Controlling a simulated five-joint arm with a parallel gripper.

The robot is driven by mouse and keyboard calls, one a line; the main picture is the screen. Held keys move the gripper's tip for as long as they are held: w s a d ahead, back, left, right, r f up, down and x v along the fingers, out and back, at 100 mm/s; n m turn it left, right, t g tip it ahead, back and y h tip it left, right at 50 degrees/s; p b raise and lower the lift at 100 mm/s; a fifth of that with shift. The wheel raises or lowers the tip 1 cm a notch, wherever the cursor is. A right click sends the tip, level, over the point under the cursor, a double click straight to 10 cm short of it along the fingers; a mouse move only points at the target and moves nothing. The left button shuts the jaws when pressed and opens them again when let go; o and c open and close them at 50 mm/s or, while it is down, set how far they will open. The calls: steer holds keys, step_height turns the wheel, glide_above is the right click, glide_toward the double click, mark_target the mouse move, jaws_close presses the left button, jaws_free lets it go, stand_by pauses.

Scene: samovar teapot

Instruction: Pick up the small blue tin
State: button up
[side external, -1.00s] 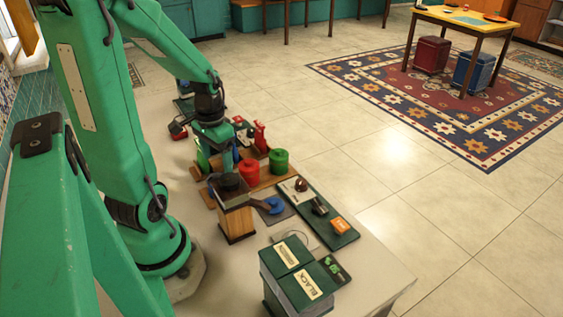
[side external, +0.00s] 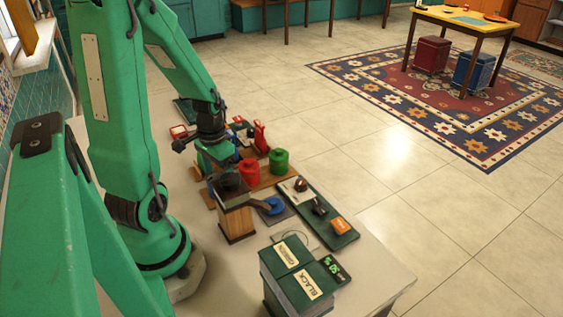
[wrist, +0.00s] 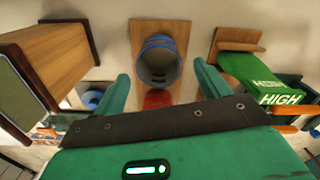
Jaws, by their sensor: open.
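The small blue tin (wrist: 158,45) shows in the wrist view as a round blue shape with a grey round face, on a wooden board (wrist: 143,28). My gripper (wrist: 163,85) is open, its two green fingers on either side below the tin in the picture, with gaps between them and the tin. In the side external view my gripper (side external: 214,160) is low over the work table, behind the wooden box. The blue tin is mostly hidden there.
A wooden box with a dark top (side external: 236,220) stands close to my gripper. A red tin (side external: 249,172) and a green tin (side external: 279,161) stand to the right. A green box marked HIGH (wrist: 262,78) lies right of my fingers. Green and black boxes (side external: 297,275) stand in front.

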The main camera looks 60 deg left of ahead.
steer(key=shift+f, duration=1.45)
steer(key=c, duration=1.1)
steer(key=shift+o, duration=0.2)
steer(key=shift+r, duration=0.15)
step_height(320, 180, up, 10)
